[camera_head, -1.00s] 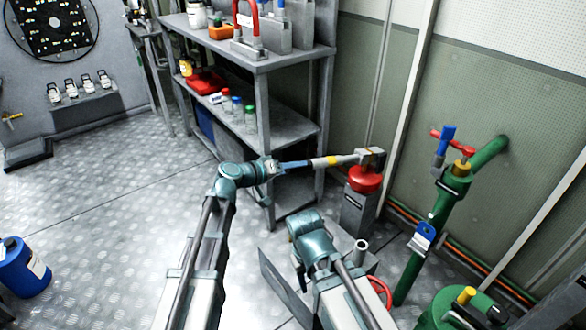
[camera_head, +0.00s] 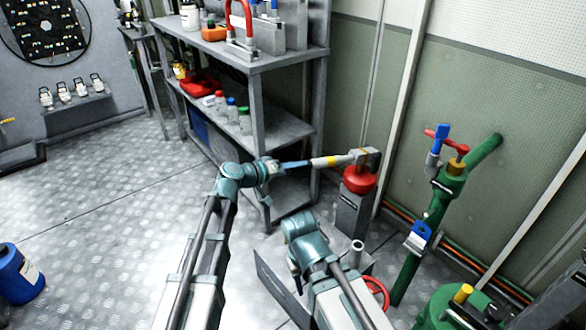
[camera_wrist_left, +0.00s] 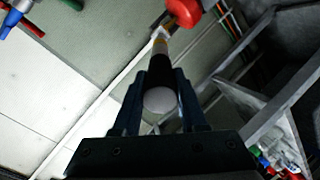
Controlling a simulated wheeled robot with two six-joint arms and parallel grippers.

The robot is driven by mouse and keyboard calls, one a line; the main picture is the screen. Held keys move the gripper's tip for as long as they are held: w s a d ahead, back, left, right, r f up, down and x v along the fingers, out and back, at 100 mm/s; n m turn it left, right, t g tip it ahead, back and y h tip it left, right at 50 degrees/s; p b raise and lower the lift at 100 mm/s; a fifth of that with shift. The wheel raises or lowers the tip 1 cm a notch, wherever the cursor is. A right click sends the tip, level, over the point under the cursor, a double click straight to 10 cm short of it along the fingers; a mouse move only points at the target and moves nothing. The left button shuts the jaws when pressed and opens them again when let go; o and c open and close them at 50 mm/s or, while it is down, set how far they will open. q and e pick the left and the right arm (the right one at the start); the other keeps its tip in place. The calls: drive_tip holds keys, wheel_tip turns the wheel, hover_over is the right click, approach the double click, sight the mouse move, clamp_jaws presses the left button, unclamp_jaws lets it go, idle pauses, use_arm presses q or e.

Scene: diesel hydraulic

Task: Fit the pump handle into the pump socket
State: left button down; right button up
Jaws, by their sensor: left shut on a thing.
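The pump handle is a pale grey rod with a yellow band (camera_head: 328,161), held nearly level. My left gripper (camera_head: 285,166) is shut on its near grip. In the left wrist view the handle's round white end (camera_wrist_left: 161,100) and black grip sit between my left fingers (camera_wrist_left: 163,88), and the rod points away toward a red dome. The rod's far end meets a grey block (camera_head: 373,157) above the red dome (camera_head: 360,180) on a grey post. This block looks like the pump socket; I cannot tell how deep the rod sits in it. My right gripper is out of view.
A grey metal shelf (camera_head: 262,66) with bottles and tools stands behind my left arm. Green pipework with a red-and-blue valve (camera_head: 447,142) is at the right. A short upright grey tube (camera_head: 357,247) and a red wheel (camera_head: 376,292) are below the post.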

use_arm(q)
drive_tip(key=shift+b+x, duration=0.55)
drive_tip(key=shift+x, duration=1.4)
drive_tip(key=shift+c, duration=1.8)
unclamp_jaws()
drive_tip(key=p+v, duration=0.4)
drive_tip(key=v, duration=0.9)
drive_tip(key=shift+s+a, duration=0.25)
drive_tip(key=shift+a, duration=0.05)
